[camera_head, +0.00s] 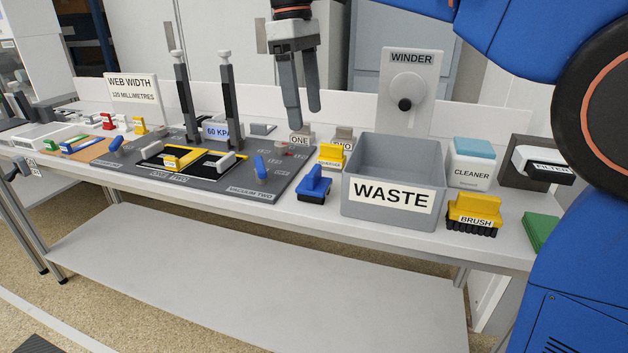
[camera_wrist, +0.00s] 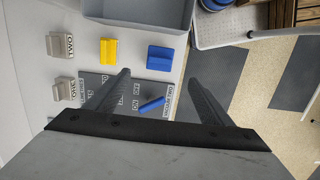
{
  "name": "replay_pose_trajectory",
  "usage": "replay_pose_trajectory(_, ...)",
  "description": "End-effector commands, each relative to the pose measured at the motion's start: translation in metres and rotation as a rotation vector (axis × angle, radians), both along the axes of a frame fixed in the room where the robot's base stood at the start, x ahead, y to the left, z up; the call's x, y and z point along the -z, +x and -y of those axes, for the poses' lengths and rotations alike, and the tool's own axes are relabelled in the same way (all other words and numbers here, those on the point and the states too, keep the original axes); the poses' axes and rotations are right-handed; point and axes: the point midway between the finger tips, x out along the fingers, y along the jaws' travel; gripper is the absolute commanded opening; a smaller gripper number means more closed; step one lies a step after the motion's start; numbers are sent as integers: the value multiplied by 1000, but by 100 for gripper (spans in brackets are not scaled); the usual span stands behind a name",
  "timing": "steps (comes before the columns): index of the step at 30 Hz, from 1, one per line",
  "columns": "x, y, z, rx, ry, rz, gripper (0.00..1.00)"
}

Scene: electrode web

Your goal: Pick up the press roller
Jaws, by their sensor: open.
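A blue hand tool with a dark underside (camera_head: 314,185), likely the press roller, stands on the white bench just left of the waste bin. I see no readable label on it. In the wrist view it shows as a blue block (camera_wrist: 160,58), beyond my fingertips. My gripper (camera_head: 303,118) points down above the bench, behind and above the blue tool, apart from it. Its two fingers are spread with nothing between them, as the wrist view also shows (camera_wrist: 159,80).
The grey waste bin (camera_head: 392,215) stands right of the blue tool. A yellow labelled block (camera_head: 331,155) is close behind it. The grey vacuum plate (camera_head: 270,184) with a blue lever (camera_head: 261,167) lies left. A yellow brush (camera_head: 474,212) and cleaner (camera_head: 471,172) stand right.

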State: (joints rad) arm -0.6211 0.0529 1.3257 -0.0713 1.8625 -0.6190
Motion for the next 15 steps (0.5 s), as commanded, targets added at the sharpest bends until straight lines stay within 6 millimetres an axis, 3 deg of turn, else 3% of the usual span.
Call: replay_pose_trajectory(15, 88, -4, 11, 0, -2, -2, 75)
